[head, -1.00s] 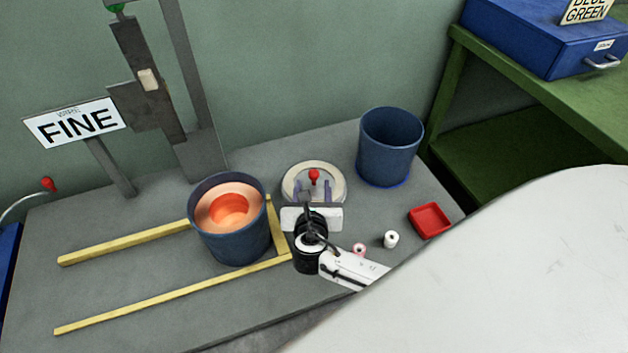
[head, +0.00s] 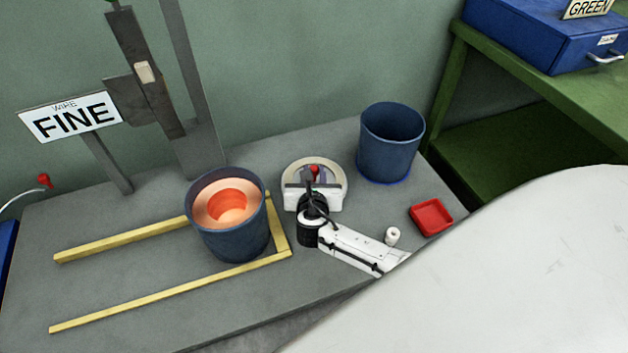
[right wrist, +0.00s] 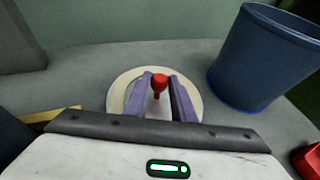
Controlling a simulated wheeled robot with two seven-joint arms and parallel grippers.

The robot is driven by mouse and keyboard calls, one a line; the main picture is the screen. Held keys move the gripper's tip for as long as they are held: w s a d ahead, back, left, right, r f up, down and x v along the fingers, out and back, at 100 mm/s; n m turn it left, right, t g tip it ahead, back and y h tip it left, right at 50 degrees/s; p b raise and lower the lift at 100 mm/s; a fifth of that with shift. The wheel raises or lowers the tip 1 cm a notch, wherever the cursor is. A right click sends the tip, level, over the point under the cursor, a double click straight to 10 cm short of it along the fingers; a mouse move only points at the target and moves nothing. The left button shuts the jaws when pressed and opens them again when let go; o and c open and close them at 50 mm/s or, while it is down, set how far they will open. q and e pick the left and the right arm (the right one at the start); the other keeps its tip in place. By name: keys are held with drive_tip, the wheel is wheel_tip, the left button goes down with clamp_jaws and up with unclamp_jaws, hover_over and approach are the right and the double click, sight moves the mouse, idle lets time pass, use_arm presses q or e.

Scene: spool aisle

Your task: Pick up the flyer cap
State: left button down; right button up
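The flyer cap is a cream disc (head: 340,181) with a red knob standing up at its middle. It lies flat on the grey table between the two blue drums, and also shows in the right wrist view (right wrist: 118,97). My right gripper (head: 314,177) is over the cap, with its purple fingers on either side of the red knob. In the right wrist view the fingers (right wrist: 160,80) stand apart with the knob between them, and I see no clear grip on it. The near part of the disc is hidden behind my gripper. My left gripper is not in view.
A blue drum with copper wire (head: 232,240) stands at left within yellow rails (head: 165,293). Another blue drum (head: 388,155) stands close on the right. A red tray (head: 431,217) and a small white roll (head: 392,235) lie at right. A FINE sign (head: 72,117) stands back left.

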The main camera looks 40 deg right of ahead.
clamp_jaws()
